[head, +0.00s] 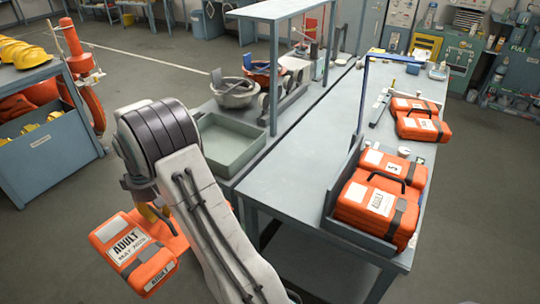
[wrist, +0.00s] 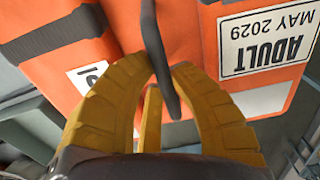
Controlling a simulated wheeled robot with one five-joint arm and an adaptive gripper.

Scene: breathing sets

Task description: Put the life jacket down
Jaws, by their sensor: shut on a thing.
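An orange life jacket (head: 112,232) with a white "ADULT MAY 2029" label hangs below my gripper (head: 152,212) at the lower left of the head view. It hangs over the floor, left of the workbench (head: 285,165), and is tilted. In the wrist view the life jacket (wrist: 205,35) fills much of the picture. My gripper's yellow fingers (wrist: 160,80) are shut on its black carry strap (wrist: 153,40). In the head view my arm hides most of the fingers.
A grey tray (head: 355,230) on the bench's right side holds packed orange life jackets. More packs (head: 422,124) lie farther back. An empty grey-green bin (head: 228,145) stands on the bench's left. The bench's near middle is clear. A cabinet with yellow helmets (head: 45,155) stands left.

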